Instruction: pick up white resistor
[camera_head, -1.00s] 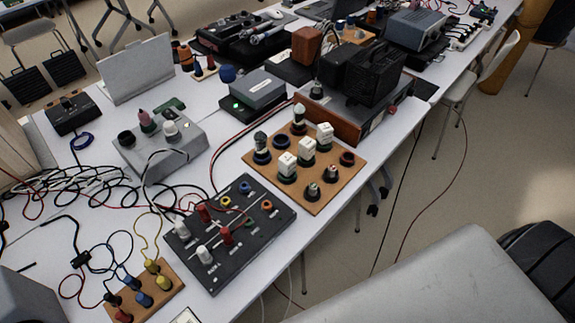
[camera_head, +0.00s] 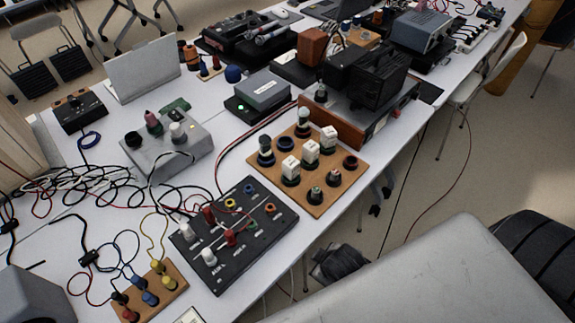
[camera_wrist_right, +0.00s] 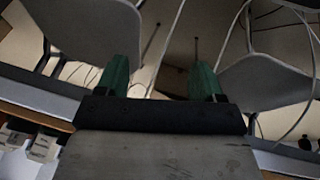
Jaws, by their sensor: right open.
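Three white block resistors (camera_head: 291,168) (camera_head: 310,152) (camera_head: 328,138) stand on dark round bases on a wooden board (camera_head: 318,206) in the head view. White blocks also show at the lower left of the right wrist view (camera_wrist_right: 18,138). My right gripper (camera_wrist_right: 160,80) is open, with its two green fingers wide apart and nothing between them. In the head view a dark shape (camera_head: 340,262), probably part of my right gripper, is beyond the table's front edge, low and apart from the board. My left gripper is not in view.
A black panel with red and white knobs (camera_head: 215,272) lies left of the board. A black box on a wooden-fronted unit (camera_head: 335,128) stands behind it. Loose cables (camera_head: 100,180) cover the left of the white table. A chair (camera_head: 490,75) stands at the right.

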